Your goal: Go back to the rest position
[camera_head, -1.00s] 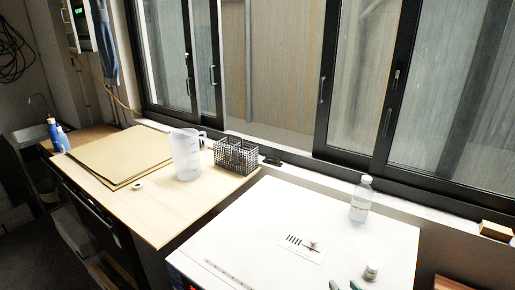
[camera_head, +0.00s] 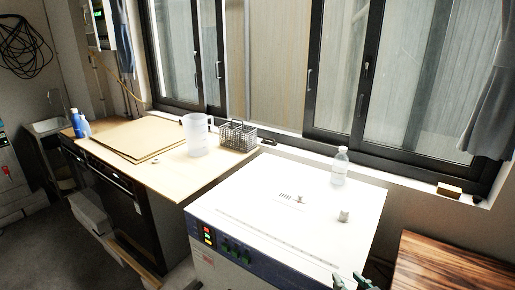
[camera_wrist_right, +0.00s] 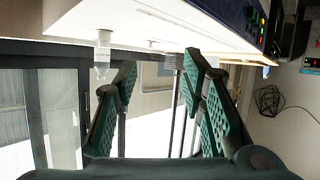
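My right gripper (camera_head: 351,281) shows at the bottom edge of the head view, in front of the white drying oven (camera_head: 262,212). Only its green fingertips are in that frame. In the right wrist view, which looks upside down, its green-padded fingers (camera_wrist_right: 160,75) stand apart with nothing between them. My left gripper is not in view. The oven's front panel with lit displays and buttons (camera_head: 208,236) faces me.
On the oven stand a clear bottle (camera_head: 340,168), a small jar (camera_head: 344,216) and a label card (camera_head: 288,201). A wooden bench (camera_head: 178,178) at left holds a pitcher (camera_head: 196,137), a wire basket (camera_head: 238,137) and brown boards (camera_head: 120,142). A dark wooden surface (camera_head: 450,268) is at right.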

